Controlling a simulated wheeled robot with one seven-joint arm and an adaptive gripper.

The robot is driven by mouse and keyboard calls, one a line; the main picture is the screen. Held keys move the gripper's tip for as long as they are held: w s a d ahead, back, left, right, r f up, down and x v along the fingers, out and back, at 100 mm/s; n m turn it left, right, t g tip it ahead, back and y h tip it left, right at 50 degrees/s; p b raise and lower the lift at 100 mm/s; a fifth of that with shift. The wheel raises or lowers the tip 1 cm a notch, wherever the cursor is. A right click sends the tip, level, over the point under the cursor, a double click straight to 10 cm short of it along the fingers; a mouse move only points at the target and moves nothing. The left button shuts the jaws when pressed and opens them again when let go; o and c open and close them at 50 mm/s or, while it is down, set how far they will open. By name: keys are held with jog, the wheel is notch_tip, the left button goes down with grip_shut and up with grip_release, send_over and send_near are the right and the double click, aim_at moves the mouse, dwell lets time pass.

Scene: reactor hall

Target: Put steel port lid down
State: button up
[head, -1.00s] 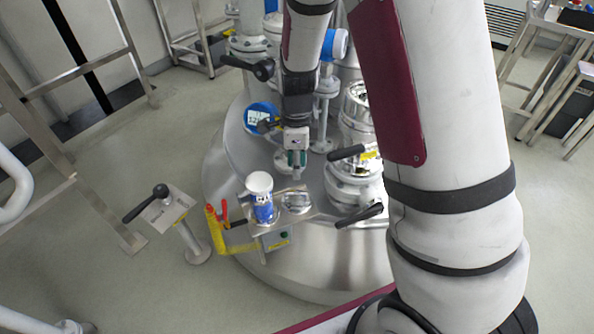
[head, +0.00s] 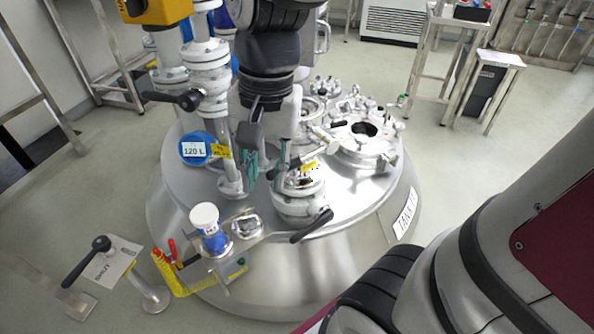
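A blue gauge (head: 196,149) and white valve pipes (head: 209,75) stand left of my gripper. A flange with a dark opening (head: 365,129) is on the tank's right. A lever post (head: 147,290) and red-and-yellow tools (head: 168,262) are at front left.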

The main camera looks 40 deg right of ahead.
jog(key=s+d+r+n+h, duration=0.1)
jog(key=s+r+n, duration=0.2)
jog(key=s+n, duration=0.6)
jog(key=s, duration=0.6)
jog(key=shift+d, duration=0.2)
notch_tip(320, 180, up, 24)
jog(key=t+p, duration=0.4)
jog(key=p, duration=1.8)
jog(key=shift+r+p, duration=0.2)
jog(key=shift+p, duration=0.15)
jog(key=shift+d, duration=0.15)
